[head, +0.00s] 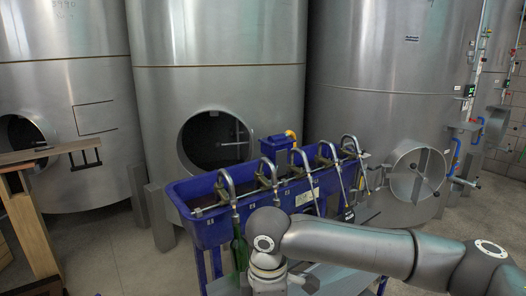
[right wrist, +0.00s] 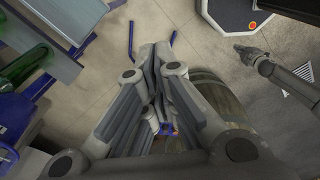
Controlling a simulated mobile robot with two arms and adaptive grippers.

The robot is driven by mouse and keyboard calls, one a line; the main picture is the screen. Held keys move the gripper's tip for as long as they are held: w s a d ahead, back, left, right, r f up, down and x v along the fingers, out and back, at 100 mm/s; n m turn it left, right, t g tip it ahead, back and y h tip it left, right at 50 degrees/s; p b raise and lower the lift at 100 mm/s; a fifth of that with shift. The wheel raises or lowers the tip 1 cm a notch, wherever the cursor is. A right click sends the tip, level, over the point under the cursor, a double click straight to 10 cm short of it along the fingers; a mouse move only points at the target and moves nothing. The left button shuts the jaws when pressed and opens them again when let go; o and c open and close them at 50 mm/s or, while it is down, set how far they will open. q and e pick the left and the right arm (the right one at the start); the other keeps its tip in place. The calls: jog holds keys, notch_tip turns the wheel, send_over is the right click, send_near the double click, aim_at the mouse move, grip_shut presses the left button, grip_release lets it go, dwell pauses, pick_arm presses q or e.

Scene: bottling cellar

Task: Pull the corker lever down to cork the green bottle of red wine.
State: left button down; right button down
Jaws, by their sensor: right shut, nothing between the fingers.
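A green bottle (head: 240,252) stands below a spout at the front of the blue filler, partly hidden by my right arm. A green bottle (right wrist: 22,66) also shows at the left edge of the right wrist view; I cannot tell if it is the same one. I cannot make out a corker lever for certain in either view. My right gripper (right wrist: 158,62) is shut and empty, its fingers pointing up the picture above the floor. What looks like my left gripper (right wrist: 248,52) shows at the upper right of that view, apart from everything; its jaws are too small to read.
The blue filler trough (head: 207,230) with several curved spouts stands in front of large steel tanks (head: 220,75). A wooden frame (head: 36,228) stands at the left. In the right wrist view a barrel (right wrist: 222,92) lies below my right gripper. Floor (head: 120,255) is clear between frame and filler.

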jog(key=shift+f, duration=0.3)
jog(key=shift+s+d+f, duration=0.15)
jog(key=shift+d+f, duration=0.05)
jog(key=shift+f, duration=1)
jog(key=shift+a, duration=0.1)
jog(key=shift+f+b, duration=0.1)
jog(key=shift+b, duration=0.2)
jog(key=shift+d+f, duration=0.2)
jog(key=shift+f, duration=0.45)
jog(key=shift+d+f, duration=0.15)
jog(key=shift+f, duration=0.45)
jog(key=shift+f+b, duration=0.15)
jog(key=shift+b, duration=0.15)
jog(key=shift+s+d+f, duration=0.1)
jog(key=shift+d+f, duration=0.05)
jog(key=shift+f, duration=0.45)
jog(key=shift+d+f, duration=0.15)
jog(key=shift+f, duration=0.45)
jog(key=shift+b, duration=0.3)
